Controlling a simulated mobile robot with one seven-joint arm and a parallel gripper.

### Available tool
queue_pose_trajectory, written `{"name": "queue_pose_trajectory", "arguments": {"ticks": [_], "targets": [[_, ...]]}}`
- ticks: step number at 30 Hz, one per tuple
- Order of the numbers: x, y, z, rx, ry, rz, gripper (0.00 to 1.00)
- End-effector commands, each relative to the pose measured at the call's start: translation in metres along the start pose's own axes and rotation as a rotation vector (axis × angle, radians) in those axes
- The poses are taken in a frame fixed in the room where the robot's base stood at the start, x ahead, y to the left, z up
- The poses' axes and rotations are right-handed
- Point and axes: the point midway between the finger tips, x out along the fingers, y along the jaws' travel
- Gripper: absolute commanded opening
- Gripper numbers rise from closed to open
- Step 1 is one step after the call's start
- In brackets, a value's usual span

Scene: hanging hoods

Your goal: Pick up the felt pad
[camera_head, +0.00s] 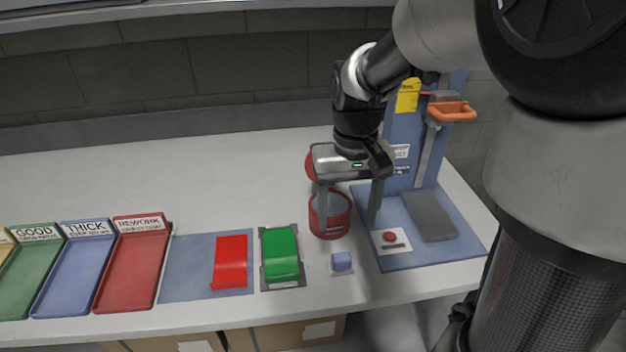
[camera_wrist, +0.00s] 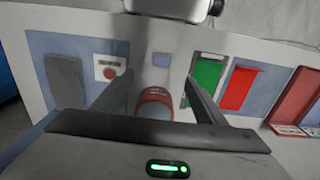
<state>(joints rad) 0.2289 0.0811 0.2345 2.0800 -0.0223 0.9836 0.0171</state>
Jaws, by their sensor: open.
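No single thing is plainly marked as the felt pad, and I cannot tell which it is. A flat grey pad (camera_head: 430,215) lies on the blue base of the test stand at right, and shows at left in the wrist view (camera_wrist: 65,82). My gripper (camera_head: 349,212) is open and empty, pointing down beside the red round can (camera_head: 330,222). In the wrist view my fingers (camera_wrist: 158,80) stand apart, with the can low between them.
The blue stand (camera_head: 398,252) has a red button (camera_head: 390,237) and an orange handle (camera_head: 452,111). A green piece (camera_head: 281,252) and a red piece (camera_head: 230,262) lie left of the blue block. Labelled trays, including the red REWORK tray (camera_head: 130,272), stand at far left. The table's back left is clear.

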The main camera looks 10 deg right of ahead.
Motion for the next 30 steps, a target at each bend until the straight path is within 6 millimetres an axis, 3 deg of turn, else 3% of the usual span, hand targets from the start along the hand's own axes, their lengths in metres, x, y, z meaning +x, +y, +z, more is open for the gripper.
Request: {"name": "queue_pose_trajectory", "arguments": {"ticks": [3, 9, 17, 25, 30], "targets": [[0.031, 0.0, 0.001, -0.001, -0.004, 0.0, 0.66], [0.068, 0.0, 0.001, 0.0, -0.003, -0.001, 0.66], [0.086, -0.001, 0.001, 0.0, -0.001, 0.0, 0.66], [0.125, -0.004, 0.004, 0.0, -0.001, 0.0, 0.66], [0.133, -0.004, 0.004, 0.0, 0.001, -0.001, 0.66]]}}
